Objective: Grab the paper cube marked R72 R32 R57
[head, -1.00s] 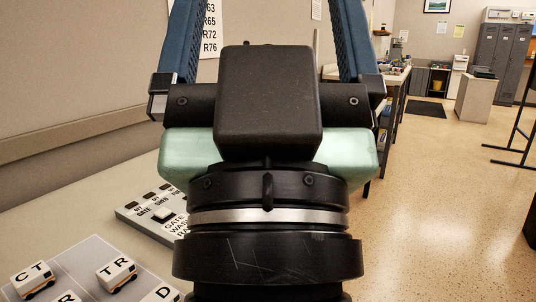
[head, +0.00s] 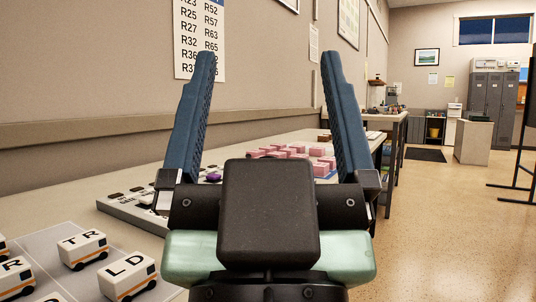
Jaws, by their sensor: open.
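My gripper (head: 268,75) is open and empty, its two blue fingers pointing up and forward over the counter. No paper cube marked R72 R32 R57 can be made out. Several pink blocks (head: 318,152) lie on the counter beyond my gripper, seen between its fingers. They are too small here to read any marking, and my gripper hides part of that area. A wall chart (head: 201,45) at upper left lists R-numbers, R32 among them.
Toy vans marked TR (head: 82,249) and LD (head: 127,276) stand on a grey mat at lower left. A labelled panel (head: 127,207) and a small purple thing (head: 213,176) are on the counter (head: 120,180). Open floor (head: 440,230) lies to the right.

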